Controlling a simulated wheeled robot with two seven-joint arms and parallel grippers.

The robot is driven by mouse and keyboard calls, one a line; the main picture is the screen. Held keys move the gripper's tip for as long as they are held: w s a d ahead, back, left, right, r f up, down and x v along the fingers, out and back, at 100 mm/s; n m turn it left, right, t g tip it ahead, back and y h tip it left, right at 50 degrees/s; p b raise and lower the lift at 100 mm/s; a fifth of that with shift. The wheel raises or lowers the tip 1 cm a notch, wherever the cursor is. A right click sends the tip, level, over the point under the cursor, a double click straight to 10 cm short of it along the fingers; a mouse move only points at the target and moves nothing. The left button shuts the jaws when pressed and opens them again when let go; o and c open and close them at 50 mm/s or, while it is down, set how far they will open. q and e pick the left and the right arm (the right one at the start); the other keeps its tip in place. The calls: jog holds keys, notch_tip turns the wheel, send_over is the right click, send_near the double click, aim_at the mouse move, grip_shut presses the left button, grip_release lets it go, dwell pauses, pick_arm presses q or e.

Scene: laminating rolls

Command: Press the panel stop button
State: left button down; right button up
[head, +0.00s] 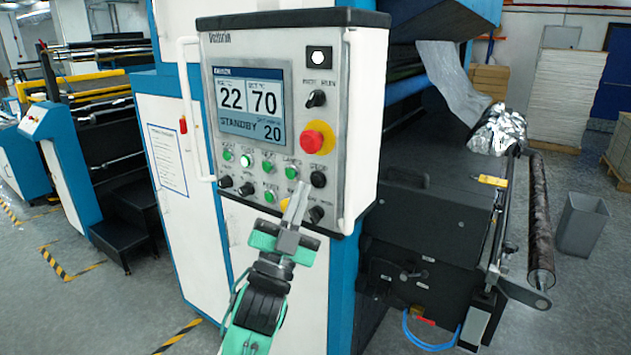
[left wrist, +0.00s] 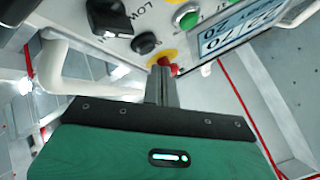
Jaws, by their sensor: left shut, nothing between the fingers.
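The red mushroom stop button (head: 314,141) sits on a yellow surround at the right side of the control panel (head: 368,110), below a black selector knob. In the left wrist view the red button (left wrist: 174,68) shows just beyond my fingertips, partly hidden by them. My left gripper (head: 299,189) is shut and empty, with its fingers pointing up toward the panel. In the head view its tips appear below the button and cover part of the lower controls. Contact between tips and button cannot be seen. My right gripper is not in view.
The panel carries a screen (head: 250,105) reading STANDBY, several green buttons and black knobs. White handles (head: 190,110) stand out at both sides; the right one also shows in the left wrist view (left wrist: 65,85). A dark machine bed (head: 430,150) with a roller lies to the right.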

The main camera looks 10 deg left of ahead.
pick_arm(q)
jog(key=shift+s+a, duration=0.25)
jog(key=shift+s, duration=0.4)
jog(key=shift+s+a, duration=0.25)
jog(key=shift+s, duration=0.45)
jog(key=shift+s+a, duration=0.25)
jog(key=shift+s, duration=0.4)
